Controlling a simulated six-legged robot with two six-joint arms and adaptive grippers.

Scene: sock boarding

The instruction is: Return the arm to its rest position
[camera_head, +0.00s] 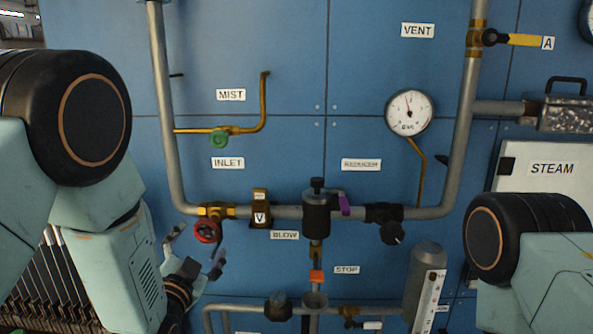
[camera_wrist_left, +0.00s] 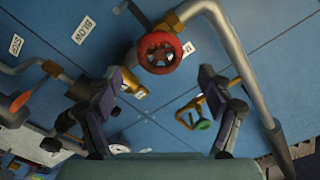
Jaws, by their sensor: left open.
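My left gripper (camera_head: 197,251) is low at the left of the blue panel, at the end of my left arm. In the left wrist view its two fingers (camera_wrist_left: 159,76) stand wide apart with nothing between them. A red handwheel (camera_head: 207,231) on the inlet pipe is close to the fingertips; it also shows in the left wrist view (camera_wrist_left: 160,53), just beyond the fingers and apparently apart from them. My right arm shows at the right edge; its gripper is out of the picture.
Grey pipes (camera_head: 165,110) cross the panel, with a green valve knob (camera_head: 219,139), a pressure gauge (camera_head: 409,113), a black reducer (camera_head: 317,215) and a yellow lever (camera_head: 525,40). A white STEAM box (camera_head: 550,190) stands at the right.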

